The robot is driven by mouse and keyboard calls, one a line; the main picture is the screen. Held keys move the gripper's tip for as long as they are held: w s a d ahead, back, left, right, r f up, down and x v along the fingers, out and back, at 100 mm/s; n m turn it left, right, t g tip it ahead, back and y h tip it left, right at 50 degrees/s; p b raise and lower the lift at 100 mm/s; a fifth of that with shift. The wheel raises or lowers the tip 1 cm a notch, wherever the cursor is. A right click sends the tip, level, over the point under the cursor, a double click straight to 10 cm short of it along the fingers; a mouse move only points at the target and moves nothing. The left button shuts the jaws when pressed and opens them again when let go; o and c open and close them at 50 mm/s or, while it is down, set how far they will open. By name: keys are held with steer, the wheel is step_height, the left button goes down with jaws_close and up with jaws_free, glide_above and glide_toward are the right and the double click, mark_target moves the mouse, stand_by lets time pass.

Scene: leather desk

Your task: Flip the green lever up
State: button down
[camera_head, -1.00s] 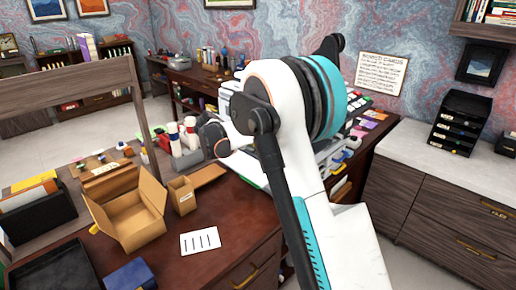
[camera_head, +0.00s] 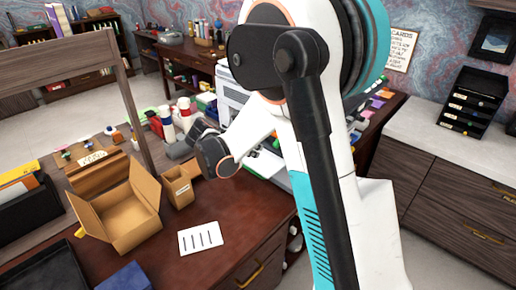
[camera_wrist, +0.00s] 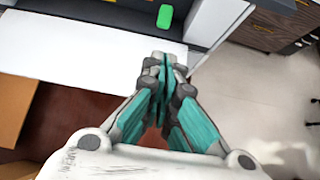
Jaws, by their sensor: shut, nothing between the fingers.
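A bright green rounded piece (camera_wrist: 165,16), which looks like the green lever, shows near the top edge of the wrist view. It sits in the dark grey recess of a pale machine (camera_wrist: 210,17); whether it points up or down I cannot tell. My gripper (camera_wrist: 160,60) is shut and empty, its fingertips below the green piece in the picture and apart from it. In the head view the white machine (camera_head: 233,93) is partly hidden behind my arm. My gripper's fingertips and the lever are hidden there.
A white flat surface (camera_wrist: 90,43) lies left of my fingers in the wrist view. In the head view an open cardboard box (camera_head: 122,215), a smaller carton (camera_head: 178,187) and a paper sheet (camera_head: 200,237) are on the brown desk (camera_head: 228,215). Bottles stand behind them.

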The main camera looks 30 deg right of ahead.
mark_target(276, 144)
steer(key=b+x, duration=0.2)
steer(key=x, duration=0.7)
steer(key=shift+w, duration=0.1)
steer(key=shift+d+r, duration=0.1)
steer(key=shift+r, duration=0.1)
steer(key=shift+r+y+p, duration=0.2)
steer(key=shift+y+p, duration=0.15)
steer(key=shift+y, duration=0.05)
steer(key=shift+d+r+y+p, duration=0.15)
steer(key=shift+r+y+p, duration=0.15)
steer(key=shift+p, duration=0.1)
steer(key=shift+w+d+r+g+y+p, duration=0.1)
steer(key=shift+d+r+g+y+p, duration=0.15)
steer(key=shift+r+p, duration=0.3)
steer(key=shift+w+d+r+g+y+p, duration=0.1)
steer(key=shift+d+r+g+y+p, duration=0.2)
steer(key=shift+y+p, duration=0.3)
steer(key=shift+w+d+r+g+y+p, duration=0.1)
steer(key=shift+d+r+g+y+p, duration=0.1)
steer(key=shift+r+y+p, duration=0.35)
steer(key=shift+w+d+r, duration=0.1)
steer(key=shift+d+r, duration=0.15)
steer(key=shift+d, duration=0.1)
steer(key=shift+r, duration=0.1)
